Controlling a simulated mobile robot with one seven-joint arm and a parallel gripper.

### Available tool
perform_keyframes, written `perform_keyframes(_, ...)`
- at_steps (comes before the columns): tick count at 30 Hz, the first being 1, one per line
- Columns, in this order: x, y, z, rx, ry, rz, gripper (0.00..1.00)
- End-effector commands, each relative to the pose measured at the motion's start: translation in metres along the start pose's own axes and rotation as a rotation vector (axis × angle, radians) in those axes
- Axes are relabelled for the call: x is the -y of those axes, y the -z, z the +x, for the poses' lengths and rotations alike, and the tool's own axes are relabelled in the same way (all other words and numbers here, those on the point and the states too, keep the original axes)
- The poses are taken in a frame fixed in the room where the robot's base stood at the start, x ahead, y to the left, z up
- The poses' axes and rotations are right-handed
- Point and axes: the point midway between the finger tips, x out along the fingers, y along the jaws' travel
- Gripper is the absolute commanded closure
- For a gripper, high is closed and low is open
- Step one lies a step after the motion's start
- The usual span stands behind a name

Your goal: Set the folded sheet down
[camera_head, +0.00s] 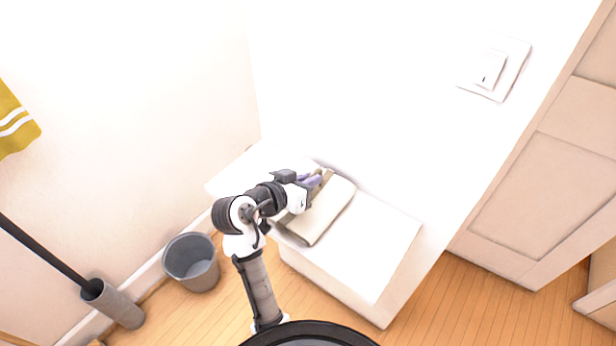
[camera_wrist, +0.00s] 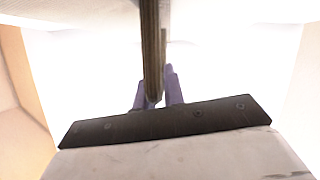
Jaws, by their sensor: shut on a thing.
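The folded sheet (camera_head: 328,212) is a cream, flat-looking piece over the white bench top in the head view. My gripper (camera_head: 316,181) is at its upper left end, with purple fingertips shut on it. In the wrist view the sheet (camera_wrist: 153,45) shows edge-on as a thin brownish strip between the two purple fingertips (camera_wrist: 157,92). Part of the sheet is hidden behind my gripper and wrist. I cannot tell whether its underside touches the bench.
The white bench top (camera_head: 385,235) is bare to the right of the sheet. A grey bin (camera_head: 192,262) and a grey cylindrical holder with a dark handle (camera_head: 113,303) stand on the wooden floor at left. A wall with a switch (camera_head: 490,70) rises behind, and panelled doors (camera_head: 540,190) are at right.

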Motion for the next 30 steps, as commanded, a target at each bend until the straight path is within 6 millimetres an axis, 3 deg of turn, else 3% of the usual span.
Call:
perform_keyframes(12,0.0011,-0.0043,0.0033,-0.002,0.000,0.002,1.00)
perform_keyframes(13,0.0011,-0.0040,0.0030,-0.001,0.000,0.002,0.87)
perform_keyframes(18,0.0011,-0.0034,0.0028,-0.001,0.000,0.001,0.68)
perform_keyframes(30,0.0015,-0.0009,-0.0054,-0.003,0.003,0.001,0.68)
